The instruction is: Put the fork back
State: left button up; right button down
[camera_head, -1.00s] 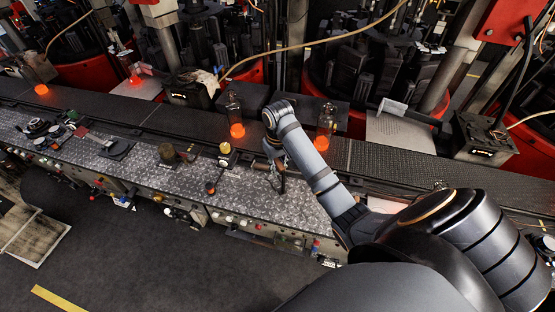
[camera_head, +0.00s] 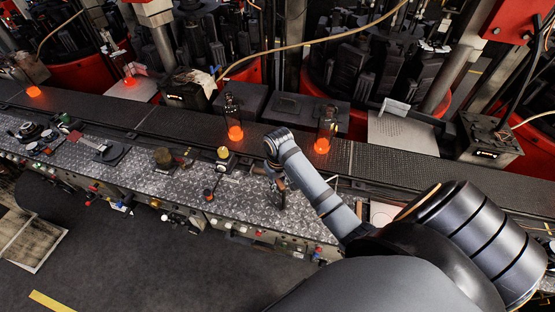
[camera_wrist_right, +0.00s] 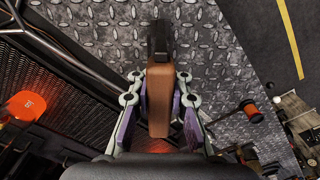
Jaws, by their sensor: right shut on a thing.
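My right gripper (camera_head: 278,188) hangs over the diamond-plate bench top, mostly behind my own forearm in the head view. In the right wrist view my right gripper (camera_wrist_right: 160,115) is shut on a brown, wood-like handle with a black end, which I take to be the fork (camera_wrist_right: 159,92). The handle lies between the two pale fingers with purple pads and points away from the wrist over the plate. The rest of the fork is hidden or too small to make out. My left gripper is not in view.
The diamond-plate bench (camera_head: 240,188) carries knobs, a black round base and small levers. Behind it runs a dark conveyor (camera_head: 190,122). Glowing orange glass pieces (camera_head: 235,132) stand along it, one close to my forearm. Dark floor (camera_head: 150,260) in front is open.

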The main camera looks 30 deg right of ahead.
jog(key=shift+f, duration=0.5)
dwell(0.3)
jog(key=c, duration=1.2)
grip_release()
jog(key=shift+o, duration=0.2)
notch_tip(320, 180, up, 7)
jog(key=shift+r, duration=0.2)
